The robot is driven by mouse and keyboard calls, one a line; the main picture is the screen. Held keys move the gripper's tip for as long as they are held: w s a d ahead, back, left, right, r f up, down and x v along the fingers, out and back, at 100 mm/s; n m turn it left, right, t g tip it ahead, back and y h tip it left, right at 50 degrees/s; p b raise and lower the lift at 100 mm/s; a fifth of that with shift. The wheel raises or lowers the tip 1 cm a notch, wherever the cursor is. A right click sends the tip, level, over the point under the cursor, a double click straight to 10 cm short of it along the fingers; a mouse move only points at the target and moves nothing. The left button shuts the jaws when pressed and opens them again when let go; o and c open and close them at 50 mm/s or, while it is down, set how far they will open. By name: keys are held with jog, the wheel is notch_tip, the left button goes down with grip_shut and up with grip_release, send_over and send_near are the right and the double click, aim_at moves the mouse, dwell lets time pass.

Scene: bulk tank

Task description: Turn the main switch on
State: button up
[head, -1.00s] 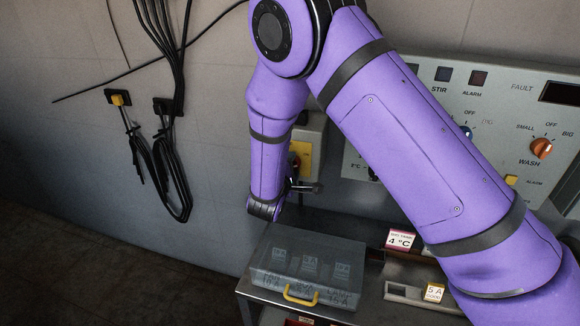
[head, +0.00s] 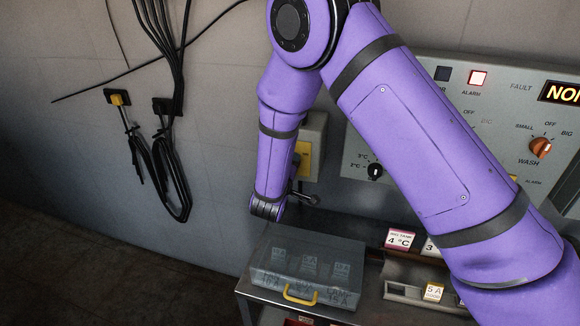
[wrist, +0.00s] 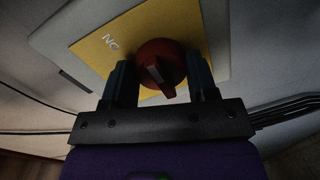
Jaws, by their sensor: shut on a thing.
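The main switch is a red rotary knob (wrist: 155,52) on a yellow plate (wrist: 95,48) on a pale box. In the wrist view my gripper (wrist: 162,78) has one dark finger on each side of the knob and is shut on it. The knob's pointer ridge points toward the gripper's palm, slightly right. Lettering shows on the plate left of the knob. In the head view the switch box (head: 316,135) and part of its yellow plate show behind my forearm. My gripper (head: 304,196) is small there, and the knob is hidden.
A control panel (head: 410,80) right of the box has a lit alarm lamp (head: 478,78), a lit display (head: 562,93) and an orange wash knob (head: 541,148). A clear lidded case (head: 310,262) lies on the shelf below. Cables (head: 165,150) hang left.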

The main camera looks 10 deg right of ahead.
jog(key=shift+f, duration=0.1)
jog(key=o, duration=0.9)
jog(key=v, duration=1)
jog(key=shift+s+a, duration=0.15)
jog(key=shift+s, duration=0.25)
